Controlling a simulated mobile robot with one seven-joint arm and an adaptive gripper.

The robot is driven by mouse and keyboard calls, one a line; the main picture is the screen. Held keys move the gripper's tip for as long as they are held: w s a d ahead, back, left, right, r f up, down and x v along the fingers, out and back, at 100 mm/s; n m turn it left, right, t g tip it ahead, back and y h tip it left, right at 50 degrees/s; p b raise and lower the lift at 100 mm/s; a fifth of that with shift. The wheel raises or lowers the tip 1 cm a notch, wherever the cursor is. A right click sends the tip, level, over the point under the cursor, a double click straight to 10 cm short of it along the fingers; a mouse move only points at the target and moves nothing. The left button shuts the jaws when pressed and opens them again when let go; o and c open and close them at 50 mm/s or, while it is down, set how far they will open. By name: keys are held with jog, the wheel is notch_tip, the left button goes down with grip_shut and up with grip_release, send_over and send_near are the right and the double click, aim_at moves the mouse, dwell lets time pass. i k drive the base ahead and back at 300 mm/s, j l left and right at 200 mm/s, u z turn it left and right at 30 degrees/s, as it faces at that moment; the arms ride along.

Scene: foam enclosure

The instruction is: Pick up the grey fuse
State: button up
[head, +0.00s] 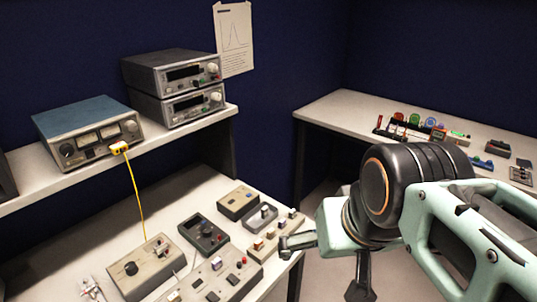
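I cannot single out the grey fuse. A grey strip (268,238) at the right end of the front bench bears several small pieces, too small to identify surely. My arm comes in from the right, with mint links and a black joint. My gripper (322,268) seems to be at its left end, partly hidden by the arm, beside the bench's right edge. A grey finger-like part reaches left over the strip's near end, and a dark part hangs lower right. Whether these fingers are open, and whether they hold anything, is unclear.
The front bench (120,238) holds several grey control boxes and a dark meter (202,234). A shelf (75,182) above carries instruments; a yellow cable (134,190) hangs from one. A back-right table (330,108) holds small coloured parts. Floor shows between the benches.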

aim_at(292, 213)
jog(key=u, duration=0.1)
jog(key=k+j, duration=0.2)
jog(key=k+j+z, duration=0.1)
jog(key=j, duration=0.3)
jog(key=i+l+u, duration=0.15)
jog(key=l+u, duration=0.15)
jog(key=i+l+u, duration=0.15)
jog(key=l+u, duration=0.2)
jog(key=i+l+u, duration=0.1)
jog(key=l+u, duration=0.5)
jog(key=i+l+u, duration=0.1)
jog(key=i, duration=0.1)
